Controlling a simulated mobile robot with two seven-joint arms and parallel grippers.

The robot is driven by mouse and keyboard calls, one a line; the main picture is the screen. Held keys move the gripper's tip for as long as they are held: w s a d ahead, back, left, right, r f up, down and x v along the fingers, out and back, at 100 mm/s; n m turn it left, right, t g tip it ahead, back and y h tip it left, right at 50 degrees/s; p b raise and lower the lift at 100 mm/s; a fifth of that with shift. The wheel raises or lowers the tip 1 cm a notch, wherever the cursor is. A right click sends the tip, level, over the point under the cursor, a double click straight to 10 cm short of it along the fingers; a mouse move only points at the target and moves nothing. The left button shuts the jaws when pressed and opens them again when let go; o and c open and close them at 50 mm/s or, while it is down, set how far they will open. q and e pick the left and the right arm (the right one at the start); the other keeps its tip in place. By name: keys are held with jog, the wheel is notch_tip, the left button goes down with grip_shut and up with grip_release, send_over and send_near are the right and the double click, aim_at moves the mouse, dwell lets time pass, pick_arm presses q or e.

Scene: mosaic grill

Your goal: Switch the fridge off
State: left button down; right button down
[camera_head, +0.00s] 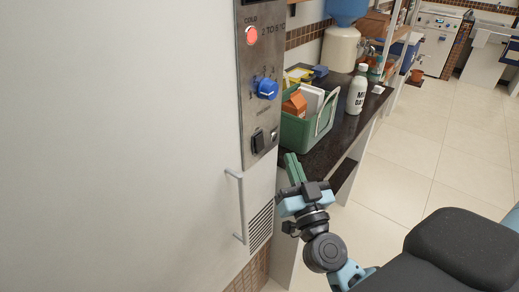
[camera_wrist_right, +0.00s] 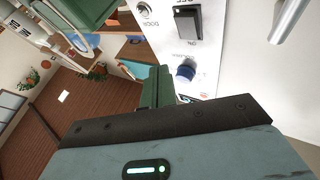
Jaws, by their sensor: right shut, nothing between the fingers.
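The fridge (camera_head: 110,150) is the large white body filling the left of the head view. Its grey control panel (camera_head: 247,70) carries a glowing red lamp (camera_head: 252,36), a blue knob (camera_head: 267,88) and a black rocker switch (camera_head: 258,141). The switch also shows in the right wrist view (camera_wrist_right: 187,25), close ahead, with the blue knob (camera_wrist_right: 185,72) beside it. I cannot tell which side is pressed. My right gripper (camera_head: 291,160) is shut and empty, to the right of and slightly below the switch; its green fingers (camera_wrist_right: 157,88) look apart from the panel. My left gripper is not in view.
A vertical handle (camera_head: 239,208) sticks out below the panel, beside a vent grille (camera_head: 261,226). A dark counter (camera_head: 337,143) behind my gripper holds a green crate (camera_head: 293,132) and a white bottle (camera_head: 357,92). The tiled floor at right is open.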

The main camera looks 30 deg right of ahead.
aim_at(264, 141)
jog(key=w, duration=0.1)
jog(key=w+a, duration=0.1)
jog(key=w, duration=0.1)
jog(key=w+a, duration=0.1)
jog(key=shift+w+f, duration=0.4)
dwell(1.9)
jog(key=shift+w+a, duration=0.15)
jog(key=shift+w, duration=0.25)
jog(key=shift+w+a+f, duration=0.1)
jog(key=shift+w+a, duration=0.05)
jog(key=shift+w, duration=0.15)
dwell(0.7)
jog(key=shift+s, duration=0.1)
